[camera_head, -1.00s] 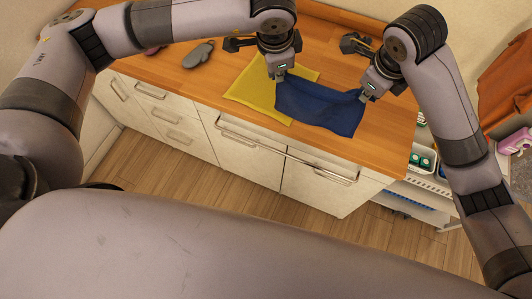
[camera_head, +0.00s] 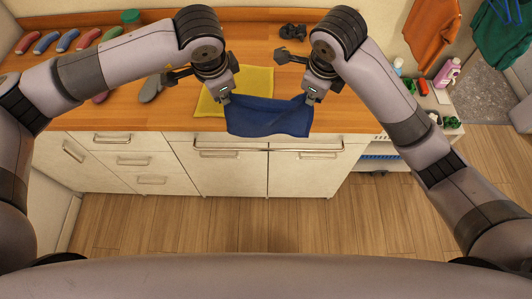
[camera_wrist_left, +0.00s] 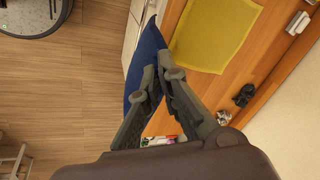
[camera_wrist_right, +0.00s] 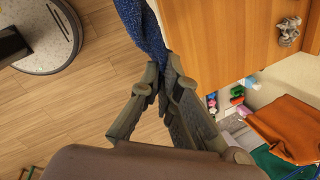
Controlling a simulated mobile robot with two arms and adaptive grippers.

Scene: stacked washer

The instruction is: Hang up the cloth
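A dark blue cloth (camera_head: 268,117) is stretched between my two grippers at the counter's front edge. Its lower edge reaches over the top of the cabinet front, above a metal rail (camera_head: 270,151). My left gripper (camera_head: 226,94) is shut on its upper left corner, and the left wrist view shows the blue cloth (camera_wrist_left: 146,58) at the fingertips. My right gripper (camera_head: 312,97) is shut on its upper right corner, and the cloth (camera_wrist_right: 143,28) also shows in the right wrist view. A yellow cloth (camera_head: 256,80) lies flat on the counter behind, partly hidden.
The wooden counter (camera_head: 110,117) has a grey mitt (camera_head: 150,90) and several coloured items at left. Drawers with handles (camera_head: 112,139) fill the left front. A low shelf with bottles (camera_head: 446,73) stands right. Orange (camera_head: 432,32) and green cloths (camera_head: 503,35) hang behind it. The floor (camera_head: 230,225) is clear.

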